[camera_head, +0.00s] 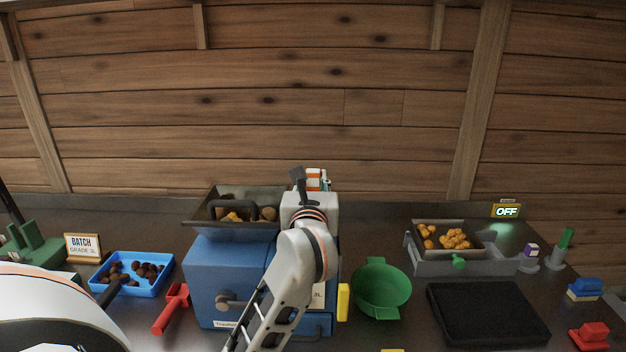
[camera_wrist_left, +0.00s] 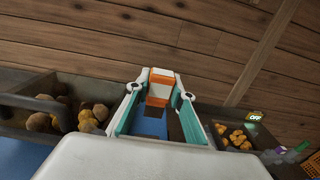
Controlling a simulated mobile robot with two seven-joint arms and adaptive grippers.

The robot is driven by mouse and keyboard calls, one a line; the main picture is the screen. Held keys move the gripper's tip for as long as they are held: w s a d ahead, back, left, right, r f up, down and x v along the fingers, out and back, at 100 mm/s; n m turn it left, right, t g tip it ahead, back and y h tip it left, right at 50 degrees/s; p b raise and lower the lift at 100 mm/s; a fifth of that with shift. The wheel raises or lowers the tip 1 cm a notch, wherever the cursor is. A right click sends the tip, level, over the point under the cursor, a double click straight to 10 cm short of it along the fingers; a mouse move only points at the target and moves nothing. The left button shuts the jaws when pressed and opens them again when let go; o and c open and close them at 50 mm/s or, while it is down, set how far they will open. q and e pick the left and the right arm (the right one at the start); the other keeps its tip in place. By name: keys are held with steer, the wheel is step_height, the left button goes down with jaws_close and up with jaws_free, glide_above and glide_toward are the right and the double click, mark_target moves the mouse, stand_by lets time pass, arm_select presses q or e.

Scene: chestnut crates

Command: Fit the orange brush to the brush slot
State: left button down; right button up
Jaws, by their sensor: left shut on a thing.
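The orange brush (camera_wrist_left: 158,90) is between the fingers of my left gripper (camera_wrist_left: 160,98) in the left wrist view, and shows as an orange and white block. The gripper is shut on it. In the head view the left gripper (camera_head: 314,182) is above the back of the blue machine (camera_head: 232,262), and a bit of the brush (camera_head: 313,180) shows there. My arm covers the machine's right part. I cannot make out the brush slot in either view. My right gripper is not in view.
A grey hopper of chestnuts (camera_head: 238,227) tops the machine, left of the gripper. A blue tray (camera_head: 131,289) and red scoop (camera_head: 171,310) lie left. A green bowl (camera_head: 381,290), black mat (camera_head: 488,313) and grey tray (camera_head: 411,253) stand right. A plank wall is behind.

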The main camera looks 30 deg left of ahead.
arm_select(q)
steer(key=shift+f+b, duration=0.7)
steer(key=shift+f, duration=0.1)
step_height(320, 180, down, 2)
steer(key=shift+f+b, duration=0.2)
steer(key=shift+b, duration=0.75)
steer(key=shift+f+b, duration=0.5)
steer(key=shift+f, duration=0.35)
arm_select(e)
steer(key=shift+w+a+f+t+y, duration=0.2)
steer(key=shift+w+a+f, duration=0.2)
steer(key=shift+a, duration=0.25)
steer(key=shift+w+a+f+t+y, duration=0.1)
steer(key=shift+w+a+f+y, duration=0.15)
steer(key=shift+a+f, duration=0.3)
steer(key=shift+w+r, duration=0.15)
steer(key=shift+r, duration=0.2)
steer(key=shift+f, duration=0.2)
arm_select(q)
steer(key=shift+f+b, duration=0.35)
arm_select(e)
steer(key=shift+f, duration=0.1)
